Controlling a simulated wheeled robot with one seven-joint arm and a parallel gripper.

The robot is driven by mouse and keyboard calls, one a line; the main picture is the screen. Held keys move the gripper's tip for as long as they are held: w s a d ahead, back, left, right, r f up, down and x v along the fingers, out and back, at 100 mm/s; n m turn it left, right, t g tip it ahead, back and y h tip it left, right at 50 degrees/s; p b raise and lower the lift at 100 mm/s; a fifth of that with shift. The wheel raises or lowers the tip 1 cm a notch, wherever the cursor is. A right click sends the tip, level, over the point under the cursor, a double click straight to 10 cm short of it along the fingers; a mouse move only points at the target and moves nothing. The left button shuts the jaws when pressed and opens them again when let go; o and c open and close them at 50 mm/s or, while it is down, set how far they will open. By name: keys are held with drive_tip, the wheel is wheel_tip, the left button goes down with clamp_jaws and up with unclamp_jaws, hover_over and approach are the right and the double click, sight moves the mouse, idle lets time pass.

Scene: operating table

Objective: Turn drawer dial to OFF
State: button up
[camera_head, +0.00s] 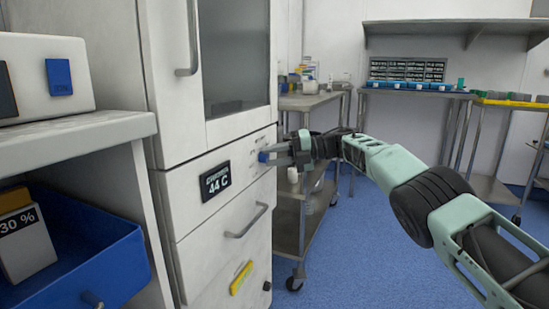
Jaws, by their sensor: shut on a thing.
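The drawer dial (264,157) is a small blue knob on the white cabinet's front, right of a black display (215,181) reading 44 C. My gripper (272,156) reaches in from the right and is shut on the dial. The fingers hide part of the dial, and its pointer and any OFF mark are too small to read. The cabinet's drawer (225,205) appears closed, with a metal handle (246,221) below the dial.
A shelf with a blue bin (75,255) stands at the left. A metal cart (318,190) stands close behind my gripper. A yellow handle (241,278) sits low on the cabinet. The blue floor (370,270) is clear at the centre right.

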drive_tip(key=shift+f, duration=0.15)
drive_tip(key=o, duration=1)
drive_tip(key=shift+c, duration=0.2)
drive_tip(key=w+d+r+p, duration=0.1)
drive_tip(key=d+r+p, duration=0.2)
drive_tip(key=d, duration=1.4)
drive_tip(key=shift+w+p, duration=0.15)
drive_tip(key=shift+p, duration=0.4)
drive_tip(key=shift+r, duration=0.1)
